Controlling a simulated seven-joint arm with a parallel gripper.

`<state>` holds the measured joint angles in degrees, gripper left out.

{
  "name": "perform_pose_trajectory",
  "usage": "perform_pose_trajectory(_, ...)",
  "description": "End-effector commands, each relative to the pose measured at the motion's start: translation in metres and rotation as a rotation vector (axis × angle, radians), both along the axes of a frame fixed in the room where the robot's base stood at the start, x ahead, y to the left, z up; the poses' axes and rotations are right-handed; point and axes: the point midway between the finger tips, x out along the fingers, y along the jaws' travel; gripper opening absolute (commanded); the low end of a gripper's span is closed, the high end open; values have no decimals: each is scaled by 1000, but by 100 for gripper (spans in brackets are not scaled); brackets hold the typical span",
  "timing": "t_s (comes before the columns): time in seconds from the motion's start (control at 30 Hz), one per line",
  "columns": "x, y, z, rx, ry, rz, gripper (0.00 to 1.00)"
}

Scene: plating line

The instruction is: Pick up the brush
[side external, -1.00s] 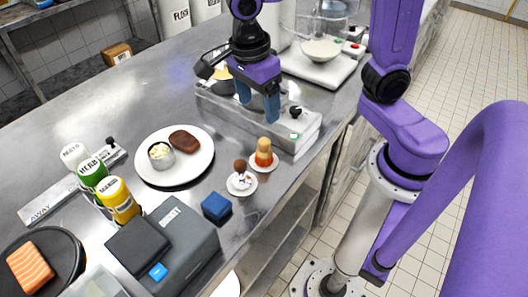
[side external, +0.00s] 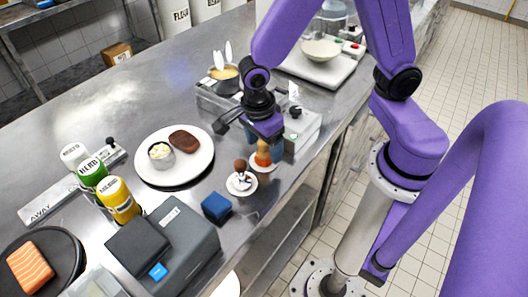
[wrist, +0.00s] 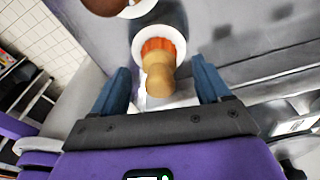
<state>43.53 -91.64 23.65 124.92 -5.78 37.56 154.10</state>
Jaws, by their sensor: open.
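The brush, with a tan rounded handle and an orange lower part, stands on a small white saucer (side external: 254,168) near the counter's front edge. In the side view the brush (side external: 263,158) is partly hidden by my gripper (side external: 266,146), which points down at it. In the wrist view the brush's handle (wrist: 158,80) lies between the two blue fingers of my gripper (wrist: 160,70). The fingers are open, with a gap on each side of the handle. Whether they are level with the handle or still above it is hard to tell.
A second saucer with a brown-topped item (side external: 240,168) stands close on the left. A blue block (side external: 216,206) and a dark grey box (side external: 180,240) are nearer the camera. A steel unit (side external: 300,128) stands just behind. A white plate (side external: 200,160) lies farther left.

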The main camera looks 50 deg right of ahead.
Motion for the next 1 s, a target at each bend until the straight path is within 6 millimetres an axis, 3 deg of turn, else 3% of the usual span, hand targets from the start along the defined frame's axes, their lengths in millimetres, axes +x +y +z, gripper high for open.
perform_pose_trajectory(0.2, -1, -2, -22, 0, 0, -2, 76)
perform_pose_trajectory(0.5, -1, -2, -26, 1, -1, -1, 76)
perform_pose_trajectory(0.53, -1, -2, -26, 1, -1, -1, 73)
perform_pose_trajectory(0.7, -1, -3, -25, 1, -1, -1, 18)
perform_pose_trajectory(1.0, -1, -2, -25, 1, -1, -1, 17)
